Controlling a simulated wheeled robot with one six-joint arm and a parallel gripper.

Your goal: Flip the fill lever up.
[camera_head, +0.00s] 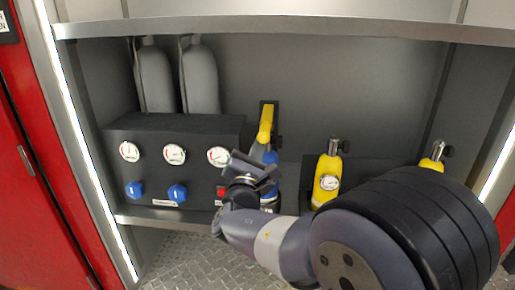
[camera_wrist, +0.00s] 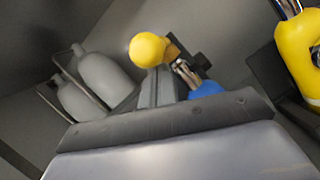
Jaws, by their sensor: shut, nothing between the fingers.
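The yellow fill lever (camera_head: 265,125) is on a dark mount on the cabinet's back wall, right of the gauge panel. In the wrist view its round yellow end (camera_wrist: 148,50) points toward the camera, and part of its arm shows behind. My gripper (camera_head: 252,168) is just below the lever in the head view. In the wrist view my gripper (camera_wrist: 158,88) is shut and empty, with the fingers just under the lever's yellow end. I cannot tell whether they touch it. A blue bottle (camera_wrist: 207,89) stands behind the fingers, mostly hidden by my gripper.
A black panel (camera_head: 150,155) with several gauges and blue knobs is at left. Two grey cylinders (camera_head: 200,80) stand behind it. Yellow bottles (camera_head: 328,178) stand to the right, one partly behind my arm. A shelf edge (camera_head: 300,30) runs above.

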